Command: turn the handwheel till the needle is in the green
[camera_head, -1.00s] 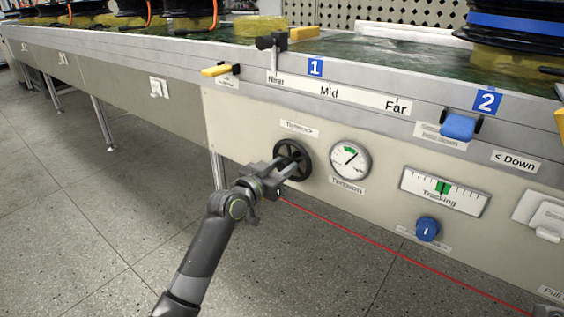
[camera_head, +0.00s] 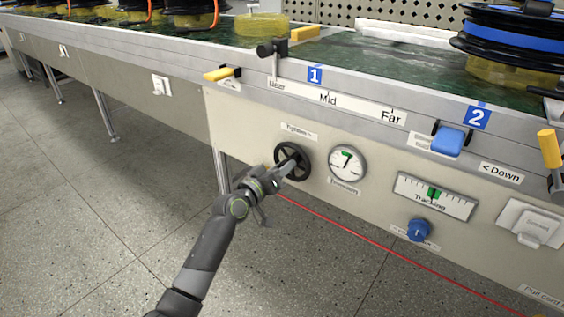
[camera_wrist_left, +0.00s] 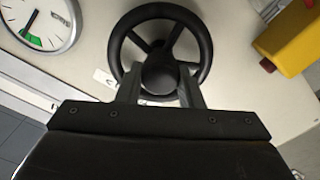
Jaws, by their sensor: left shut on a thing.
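The black spoked handwheel (camera_head: 292,161) is on the beige front panel under the "Tighten" label. In the left wrist view the handwheel (camera_wrist_left: 160,12) fills the top middle. My left gripper (camera_head: 283,172) is shut on it, with its fingers on either side of the central hub. The round tension gauge (camera_head: 347,163) is just right of the wheel, with a green band at its top. Its dark needle points up and slightly right, its tip at or near the green band's right end. The gauge (camera_wrist_left: 42,22) also shows at the wrist view's top left.
The tracking scale (camera_head: 433,196) and a blue knob (camera_head: 418,230) are right of the gauge. A blue clamp (camera_head: 446,141) and yellow handle (camera_head: 549,148) are along the rail. A red cord (camera_head: 350,235) runs below. Open floor lies in front.

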